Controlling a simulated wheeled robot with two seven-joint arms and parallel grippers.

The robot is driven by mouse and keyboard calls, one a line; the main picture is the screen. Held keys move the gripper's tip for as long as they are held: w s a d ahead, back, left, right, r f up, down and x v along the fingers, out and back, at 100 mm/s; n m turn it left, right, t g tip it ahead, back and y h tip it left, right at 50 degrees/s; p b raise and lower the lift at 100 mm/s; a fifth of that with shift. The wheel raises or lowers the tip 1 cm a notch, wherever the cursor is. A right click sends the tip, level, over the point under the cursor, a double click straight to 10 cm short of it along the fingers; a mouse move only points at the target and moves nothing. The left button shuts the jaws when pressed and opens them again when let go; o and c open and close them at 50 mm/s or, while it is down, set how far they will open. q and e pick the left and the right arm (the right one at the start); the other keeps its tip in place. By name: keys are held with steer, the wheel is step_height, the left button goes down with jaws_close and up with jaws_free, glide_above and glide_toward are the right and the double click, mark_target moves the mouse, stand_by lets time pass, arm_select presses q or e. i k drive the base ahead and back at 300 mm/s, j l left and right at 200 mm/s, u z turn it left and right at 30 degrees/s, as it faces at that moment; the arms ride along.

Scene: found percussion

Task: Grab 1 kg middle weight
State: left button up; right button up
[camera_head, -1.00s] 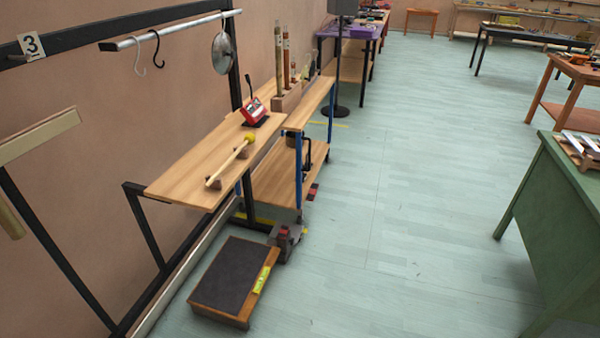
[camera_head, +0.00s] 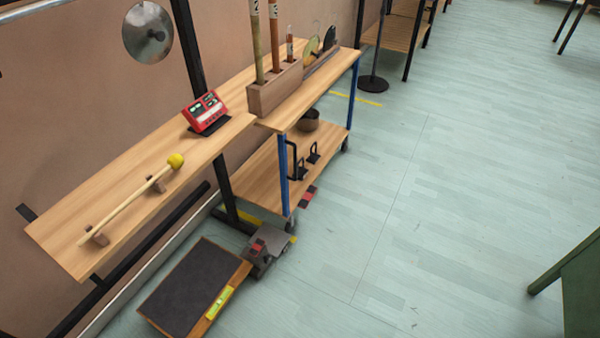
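No weight can be clearly made out or read as 1 kg. On the lower shelf (camera_head: 262,178) of the blue-legged cart stand small black upright shapes with loop-like handles, a taller one (camera_head: 292,160) partly behind the blue leg and a smaller one (camera_head: 313,153) to its right. A dark round pot (camera_head: 308,120) stands behind them. I cannot tell whether the black shapes are weights. Neither of my grippers is in view.
A wooden shelf (camera_head: 75,232) holds a yellow-headed mallet (camera_head: 140,196) and a red device (camera_head: 205,112). A dark-topped platform (camera_head: 190,288) and a grey block (camera_head: 268,250) are on the floor by the cart. Open floor lies right; a green table (camera_head: 580,285) stands at the right edge.

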mark_target(302, 171)
steer(key=i+l+u, duration=0.15)
steer(key=u, duration=0.25)
steer(key=i+l+u, duration=0.15)
steer(key=u, duration=0.25)
steer(key=i+l+u, duration=0.1)
steer(key=l+u, duration=0.3)
steer(key=j, duration=0.1)
